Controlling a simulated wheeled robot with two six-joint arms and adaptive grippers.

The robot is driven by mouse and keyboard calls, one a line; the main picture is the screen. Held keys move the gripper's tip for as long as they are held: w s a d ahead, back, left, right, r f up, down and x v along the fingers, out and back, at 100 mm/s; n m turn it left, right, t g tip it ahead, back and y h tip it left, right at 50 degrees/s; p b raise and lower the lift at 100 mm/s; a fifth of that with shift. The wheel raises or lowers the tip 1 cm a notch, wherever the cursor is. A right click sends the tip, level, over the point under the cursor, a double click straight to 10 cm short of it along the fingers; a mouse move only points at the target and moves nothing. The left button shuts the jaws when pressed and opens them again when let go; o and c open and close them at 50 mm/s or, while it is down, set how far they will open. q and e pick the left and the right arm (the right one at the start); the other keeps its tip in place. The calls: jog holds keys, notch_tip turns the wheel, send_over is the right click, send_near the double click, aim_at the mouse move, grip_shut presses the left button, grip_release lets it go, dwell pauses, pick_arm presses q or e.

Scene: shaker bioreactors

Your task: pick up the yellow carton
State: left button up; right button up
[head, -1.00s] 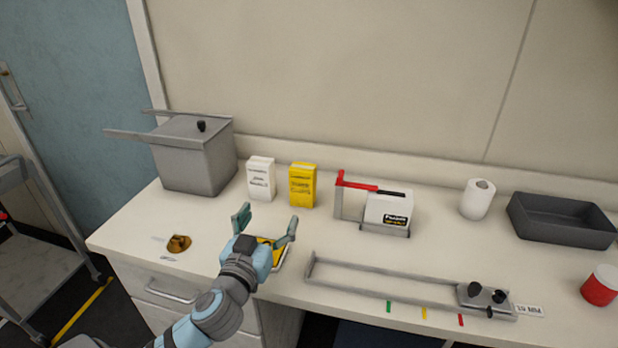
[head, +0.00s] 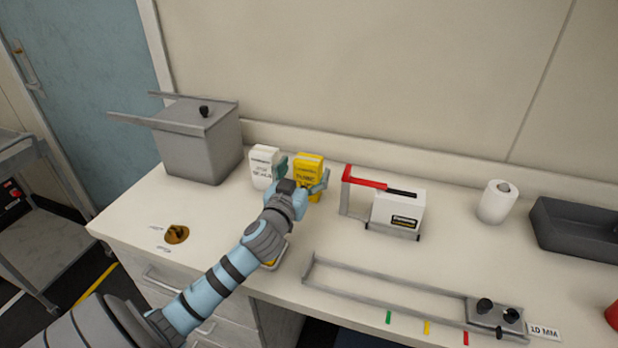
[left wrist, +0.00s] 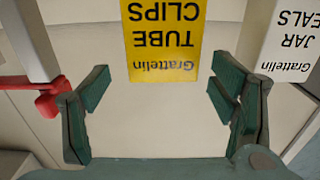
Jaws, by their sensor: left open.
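The yellow carton (head: 308,169) stands upright near the back of the bench in the head view, its lower part partly hidden by my left gripper. My left gripper (head: 304,176) is open just in front of it. In the left wrist view the carton (left wrist: 165,38) shows upside down with the words TUBE CLIPS. It lies ahead of the open fingers of my left gripper (left wrist: 160,100), between their lines. I cannot tell if the finger tips reach its sides; nothing is held. My right gripper is not in view.
A white carton (head: 264,165) stands close to the left of the yellow one. A white device with a red handle (head: 398,211) stands to the right. A grey lidded box (head: 200,145) is at the back left. A metal rail frame (head: 390,290) lies at the front.

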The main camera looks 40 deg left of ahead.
pick_arm(q)
jog(key=x, duration=0.4)
jog(key=shift+a+r, duration=0.1)
jog(key=shift+a, duration=0.1)
jog(key=c, duration=1.7)
